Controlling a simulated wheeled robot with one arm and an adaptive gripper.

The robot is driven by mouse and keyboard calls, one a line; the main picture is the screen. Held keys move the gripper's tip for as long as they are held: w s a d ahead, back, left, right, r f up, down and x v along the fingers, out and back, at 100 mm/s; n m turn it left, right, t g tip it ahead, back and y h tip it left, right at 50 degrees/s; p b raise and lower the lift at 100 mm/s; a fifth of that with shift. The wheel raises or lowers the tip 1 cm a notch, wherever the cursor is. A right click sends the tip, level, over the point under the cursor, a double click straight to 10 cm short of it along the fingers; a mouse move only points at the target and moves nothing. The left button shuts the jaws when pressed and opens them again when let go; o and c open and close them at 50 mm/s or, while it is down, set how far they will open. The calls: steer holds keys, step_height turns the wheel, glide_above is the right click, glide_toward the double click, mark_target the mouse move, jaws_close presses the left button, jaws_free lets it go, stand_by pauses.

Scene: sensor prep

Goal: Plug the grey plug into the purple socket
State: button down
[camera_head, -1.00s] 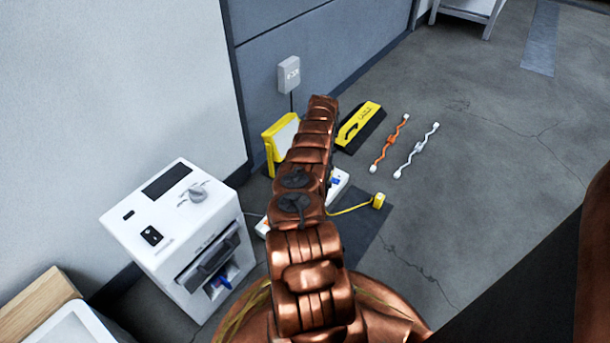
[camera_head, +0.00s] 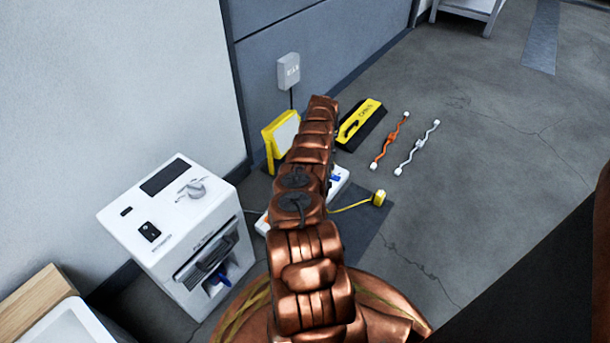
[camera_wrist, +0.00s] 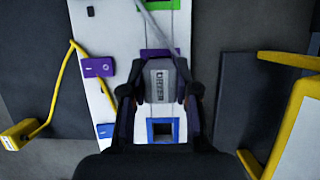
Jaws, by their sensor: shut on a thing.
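In the wrist view my gripper (camera_wrist: 160,95) is shut on the grey plug (camera_wrist: 160,80), which has a lettered face and a grey cable running up from it. The plug is over the white power strip (camera_wrist: 114,105). A purple socket (camera_wrist: 163,53) shows only as a strip of purple at the plug's upper end; the plug hides the rest. I cannot tell whether the plug is seated or above it. A purple switch (camera_wrist: 98,67) is to its left. In the head view my arm hides the gripper, the plug and much of the strip (camera_head: 338,183).
The strip also has a blue-framed socket (camera_wrist: 163,130) below and a green one (camera_wrist: 162,4) above. A yellow plug (camera_head: 379,198) lies right of the strip. A yellow-framed panel (camera_head: 281,139) stands behind. A white machine (camera_head: 180,230) is at left.

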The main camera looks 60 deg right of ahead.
steer(key=shift+f, duration=1.25)
stand_by(4.0)
steer(key=c, duration=0.6)
jaws_free()
steer(key=shift+r, duration=0.1)
steer(key=shift+r+p, duration=1.6)
steer(key=shift+r, duration=1.8)
